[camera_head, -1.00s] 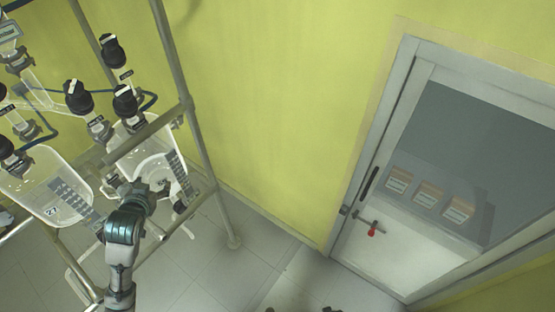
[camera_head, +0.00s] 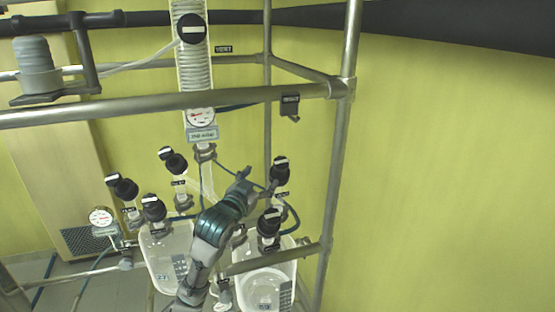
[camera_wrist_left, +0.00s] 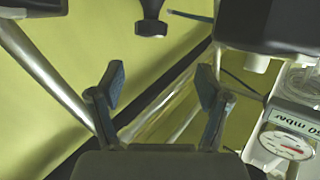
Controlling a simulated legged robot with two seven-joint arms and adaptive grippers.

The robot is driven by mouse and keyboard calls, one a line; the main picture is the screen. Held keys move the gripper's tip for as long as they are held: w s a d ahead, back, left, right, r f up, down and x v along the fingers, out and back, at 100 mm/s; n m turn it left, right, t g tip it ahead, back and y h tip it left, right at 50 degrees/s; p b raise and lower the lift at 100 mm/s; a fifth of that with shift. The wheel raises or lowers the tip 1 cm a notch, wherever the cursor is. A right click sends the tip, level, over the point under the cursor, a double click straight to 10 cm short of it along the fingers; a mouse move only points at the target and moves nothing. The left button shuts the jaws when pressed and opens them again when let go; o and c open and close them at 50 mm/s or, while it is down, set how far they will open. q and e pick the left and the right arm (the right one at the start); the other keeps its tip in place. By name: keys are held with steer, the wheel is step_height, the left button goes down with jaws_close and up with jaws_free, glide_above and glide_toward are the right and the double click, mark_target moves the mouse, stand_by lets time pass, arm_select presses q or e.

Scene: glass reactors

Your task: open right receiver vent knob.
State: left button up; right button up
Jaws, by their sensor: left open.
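The right receiver (camera_head: 283,262) is a clear vessel low in the head view. Two black knobs with white stripes stand above it: a rear one (camera_head: 281,168), with a small tag below it that I cannot read, and a front one (camera_head: 269,222). I take the rear one as the vent knob, but cannot be sure. My left gripper (camera_head: 258,182) is open and empty, just left of the rear knob; I cannot tell if they touch. In the left wrist view, the open fingers (camera_wrist_left: 162,88) have a dark knob-like part (camera_wrist_left: 152,26) beyond them. My right gripper is not in view.
The left receiver (camera_head: 165,250) stands to the left with its own black knobs (camera_head: 173,160). A metal frame post (camera_head: 340,170) and crossbar (camera_head: 150,105) border the space. A gauge (camera_wrist_left: 287,145) shows at right in the left wrist view. The yellow wall at right is clear.

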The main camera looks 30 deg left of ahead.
mark_target(281, 163)
arm_select(q)
steer(key=w, duration=0.3)
steer(key=w+p, duration=0.1)
steer(key=w, duration=0.3)
steer(key=w+p, duration=0.1)
steer(key=w, duration=0.2)
steer(key=shift+w+d+f, duration=0.2)
steer(key=shift+d, duration=0.2)
steer(key=shift+w+r+p, duration=0.3)
steer(key=shift+w+p, duration=0.1)
steer(key=shift+w, duration=0.25)
steer(key=shift+w+a+f, duration=0.1)
steer(key=shift+w, duration=0.1)
steer(key=shift+w+a+f, duration=0.3)
steer(key=shift+a, duration=0.35)
steer(key=shift+c, duration=0.2)
steer(key=shift+a, duration=0.1)
steer(key=c, duration=0.4)
steer(key=shift+s+d+r, duration=0.1)
steer(key=shift+d+r, duration=0.05)
steer(key=shift+d, duration=0.2)
steer(key=c, duration=0.7)
steer(key=shift+d, duration=0.1)
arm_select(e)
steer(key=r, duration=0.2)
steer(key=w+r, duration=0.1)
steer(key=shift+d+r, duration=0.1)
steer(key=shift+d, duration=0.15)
